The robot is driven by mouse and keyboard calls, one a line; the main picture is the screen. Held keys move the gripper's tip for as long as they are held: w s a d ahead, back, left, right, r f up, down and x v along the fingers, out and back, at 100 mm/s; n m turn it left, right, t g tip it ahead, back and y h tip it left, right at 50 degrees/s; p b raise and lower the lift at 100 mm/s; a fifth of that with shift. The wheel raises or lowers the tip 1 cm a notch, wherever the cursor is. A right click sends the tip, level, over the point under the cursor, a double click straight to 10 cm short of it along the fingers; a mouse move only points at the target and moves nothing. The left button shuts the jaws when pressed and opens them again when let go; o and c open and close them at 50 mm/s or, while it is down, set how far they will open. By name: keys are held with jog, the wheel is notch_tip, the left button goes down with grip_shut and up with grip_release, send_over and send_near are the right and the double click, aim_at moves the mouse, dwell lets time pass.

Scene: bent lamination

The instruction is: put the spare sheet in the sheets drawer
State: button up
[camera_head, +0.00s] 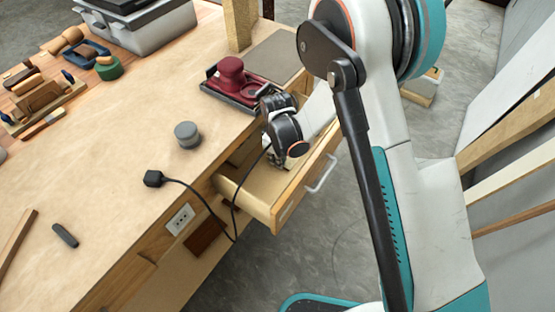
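The drawer (262,205) in the side of the workbench is pulled open, with a pale interior and a light bar handle. No label shows on it. My gripper (280,160) is over the back part of the open drawer, pointing down. Its fingertips are hidden behind my wrist, so I cannot tell whether it is open or holds anything. A flat grey-brown square (275,57) lies on the bench near its right edge, apart from my gripper. I cannot tell whether it is the spare sheet.
A grey cylinder (187,134) and a black plug (153,178) are nearby; the plug's cord hangs over the edge by an outlet (180,219). A wooden post (240,25) stands behind.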

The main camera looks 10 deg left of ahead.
jog(key=o, duration=0.5)
jog(key=shift+c, duration=0.2)
notch_tip(320, 180, up, 12)
jog(key=p, duration=0.4)
jog(key=shift+r+p, duration=0.2)
jog(key=shift+p, duration=0.2)
